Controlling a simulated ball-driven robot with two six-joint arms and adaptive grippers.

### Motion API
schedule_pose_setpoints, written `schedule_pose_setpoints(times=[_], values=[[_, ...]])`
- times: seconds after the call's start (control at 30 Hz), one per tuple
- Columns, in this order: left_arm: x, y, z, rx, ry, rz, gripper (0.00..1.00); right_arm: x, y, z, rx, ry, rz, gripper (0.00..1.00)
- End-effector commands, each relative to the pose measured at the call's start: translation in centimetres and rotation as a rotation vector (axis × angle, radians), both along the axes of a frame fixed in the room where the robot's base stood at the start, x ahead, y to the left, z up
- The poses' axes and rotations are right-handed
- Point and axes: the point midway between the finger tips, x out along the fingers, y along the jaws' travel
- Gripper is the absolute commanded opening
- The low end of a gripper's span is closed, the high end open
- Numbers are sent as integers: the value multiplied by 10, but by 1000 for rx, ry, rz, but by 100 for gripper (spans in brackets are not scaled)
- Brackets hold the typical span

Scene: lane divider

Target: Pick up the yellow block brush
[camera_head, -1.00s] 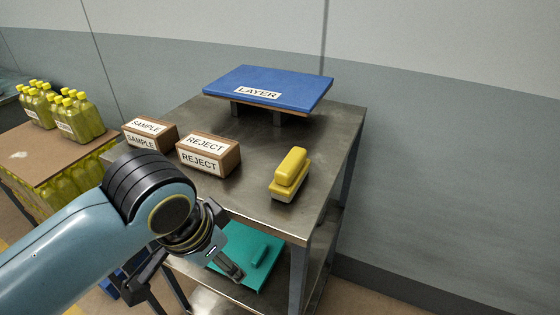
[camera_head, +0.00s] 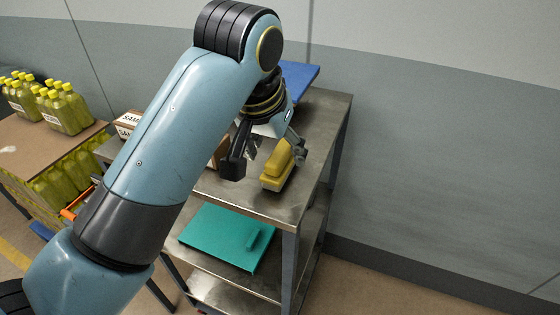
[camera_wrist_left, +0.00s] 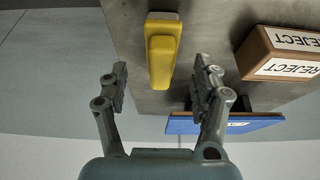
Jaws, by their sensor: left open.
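The yellow block brush (camera_head: 277,167) lies on the metal top of the cart (camera_head: 317,135), near its front right part. It has a yellow handle block over a paler base. My left gripper (camera_head: 266,163) is open and close to the brush in the head view, with one finger in front of part of it. In the left wrist view the brush (camera_wrist_left: 162,50) shows ahead of the open fingers (camera_wrist_left: 160,85), in line with the gap between them. Nothing is held. My right gripper does not show.
The blue LAYER board (camera_head: 301,78) is mostly hidden behind my left arm. A REJECT block (camera_wrist_left: 283,54) stands beside the brush. A teal board (camera_head: 220,238) lies on the lower shelf. Bottles (camera_head: 62,108) stand at the left. The wall is behind the cart.

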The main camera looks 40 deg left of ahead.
Motion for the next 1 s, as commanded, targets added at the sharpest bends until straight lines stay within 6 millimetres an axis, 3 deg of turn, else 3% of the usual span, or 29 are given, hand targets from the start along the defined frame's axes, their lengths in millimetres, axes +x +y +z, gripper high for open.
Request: schedule_pose_setpoints(times=[0.4,0.67,1.0], values=[[23,8,-45,1,0,-1,65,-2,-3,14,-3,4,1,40],[24,8,-48,0,-1,0,64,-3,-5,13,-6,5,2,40],[24,8,-47,0,-1,0,20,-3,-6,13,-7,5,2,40]])
